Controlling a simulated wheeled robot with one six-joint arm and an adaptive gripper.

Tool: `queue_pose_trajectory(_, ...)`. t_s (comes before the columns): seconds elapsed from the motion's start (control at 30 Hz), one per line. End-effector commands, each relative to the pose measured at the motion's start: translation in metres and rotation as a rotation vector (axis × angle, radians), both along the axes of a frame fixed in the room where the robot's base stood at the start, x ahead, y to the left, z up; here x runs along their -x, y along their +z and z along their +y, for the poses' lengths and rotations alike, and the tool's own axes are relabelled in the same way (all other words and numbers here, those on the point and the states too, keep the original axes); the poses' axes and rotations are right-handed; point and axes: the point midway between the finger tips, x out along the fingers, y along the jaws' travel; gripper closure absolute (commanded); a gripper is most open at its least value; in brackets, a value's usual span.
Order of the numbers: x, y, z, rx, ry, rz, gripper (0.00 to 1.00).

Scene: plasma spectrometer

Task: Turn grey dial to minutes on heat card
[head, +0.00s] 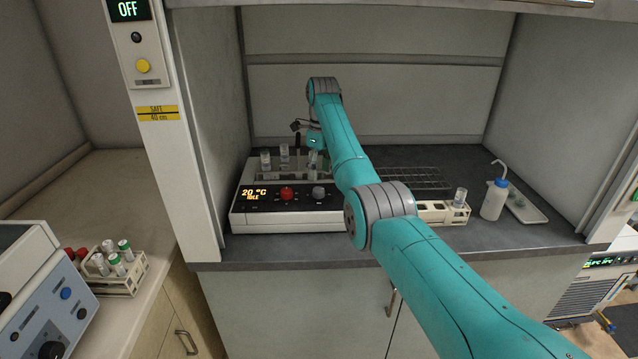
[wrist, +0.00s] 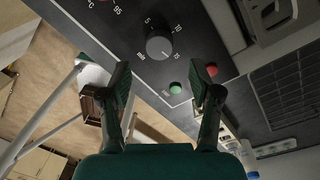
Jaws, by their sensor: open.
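The grey dial (head: 319,192) is on the front panel of the heating block (head: 290,226), to the right of a red dial (head: 287,193). In the wrist view the grey dial (wrist: 158,45) is a round knob ringed by marks 5, 10, 15 and "min". Its exact pointer setting is too small to read. My gripper (wrist: 160,82) is open and empty. Its two fingers are spread below the dial in that picture and do not touch it. I cannot make out a heat card in either view.
Tubes (head: 265,160) stand in the block behind the panel. The display (head: 254,194) reads 20 °C. A green button (wrist: 176,88) and red button (wrist: 211,70) lie near my fingers. A tube rack (head: 432,212) and wash bottle (head: 494,200) stand at the right.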

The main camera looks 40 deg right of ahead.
Motion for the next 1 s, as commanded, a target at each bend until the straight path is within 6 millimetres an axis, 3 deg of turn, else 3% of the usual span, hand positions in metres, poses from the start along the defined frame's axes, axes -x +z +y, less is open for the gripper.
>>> queue_pose_trajectory(0.1,-0.001,0.024,-0.001,0.001,0.0,-0.001,0.37)
queue_pose_trajectory(0.33,-0.001,0.052,-0.003,0.0,0.0,0.0,0.37)
queue_pose_trajectory(1.0,-0.001,0.058,-0.003,-0.001,0.0,0.001,0.37)
